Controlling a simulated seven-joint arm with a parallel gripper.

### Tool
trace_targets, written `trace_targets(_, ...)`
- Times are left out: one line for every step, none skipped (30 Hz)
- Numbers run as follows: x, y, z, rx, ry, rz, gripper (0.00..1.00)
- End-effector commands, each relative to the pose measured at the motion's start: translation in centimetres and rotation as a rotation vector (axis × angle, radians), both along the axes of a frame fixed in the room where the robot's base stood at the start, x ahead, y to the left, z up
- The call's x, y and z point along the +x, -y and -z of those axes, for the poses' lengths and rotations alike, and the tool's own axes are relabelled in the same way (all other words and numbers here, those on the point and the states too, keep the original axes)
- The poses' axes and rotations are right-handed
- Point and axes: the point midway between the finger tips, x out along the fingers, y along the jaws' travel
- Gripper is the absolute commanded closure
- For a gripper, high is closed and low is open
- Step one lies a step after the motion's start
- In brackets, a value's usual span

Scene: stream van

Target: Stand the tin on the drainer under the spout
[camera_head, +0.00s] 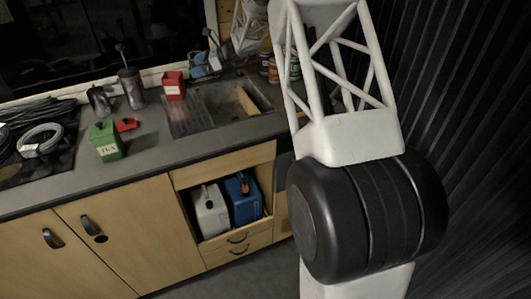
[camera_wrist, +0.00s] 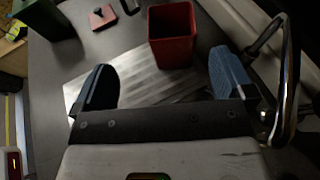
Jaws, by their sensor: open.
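The red tin (camera_head: 174,86) with a pale label stands upright at the back left of the ribbed metal drainer (camera_head: 188,122). In the wrist view the red tin (camera_wrist: 172,38) is open-topped, just beyond the gap between my fingers, with the drainer (camera_wrist: 140,80) beneath. My gripper (camera_wrist: 163,62) is open and empty, its blue-padded fingers apart. In the head view my gripper (camera_head: 205,65) is right of the tin, near the sink's back edge. A curved chrome pipe (camera_wrist: 290,70), seemingly the spout, rises right of my right finger; in the head view I cannot make it out.
A green TEA tin (camera_head: 105,141) and a red lid (camera_head: 127,124) sit on the worktop to the left. Metal canisters (camera_head: 131,90) stand by the window ledge. The sink basin (camera_head: 238,103) is right of the drainer. Jars (camera_head: 274,72) stand behind it. Coiled cables lie far left.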

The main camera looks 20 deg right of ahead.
Motion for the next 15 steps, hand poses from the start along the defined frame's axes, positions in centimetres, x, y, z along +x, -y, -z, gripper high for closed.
trace_targets(-0.7,-0.3,-0.5,-0.016,0.009,-0.011,0.0)
trace_targets(-1.1,-0.4,-0.8,-0.027,0.015,-0.019,0.0)
trace_targets(-1.8,-0.7,-1.2,-0.045,0.026,-0.032,0.0)
trace_targets(-2.3,-0.9,-1.5,-0.059,0.033,-0.042,0.0)
trace_targets(-3.0,-1.1,-1.9,-0.077,0.042,-0.055,0.0)
trace_targets(-3.9,-1.4,-2.5,-0.101,0.058,-0.072,0.0)
trace_targets(-4.7,-1.6,-2.9,-0.121,0.067,-0.086,0.0)
trace_targets(-5.5,-1.9,-3.4,-0.142,0.081,-0.101,0.0)
trace_targets(-6.6,-2.2,-3.9,-0.17,0.095,-0.121,0.0)
trace_targets(-7.5,-2.4,-4.3,-0.193,0.108,-0.138,0.0)
trace_targets(-8.4,-2.6,-4.7,-0.215,0.12,-0.153,0.0)
trace_targets(-9.5,-2.9,-5.2,-0.243,0.136,-0.176,0.0)
trace_targets(-10.4,-3.1,-5.5,-0.265,0.149,-0.193,0.0)
trace_targets(-11.3,-3.3,-5.9,-0.285,0.16,-0.209,0.0)
trace_targets(-12.5,-3.6,-6.4,-0.313,0.178,-0.232,0.0)
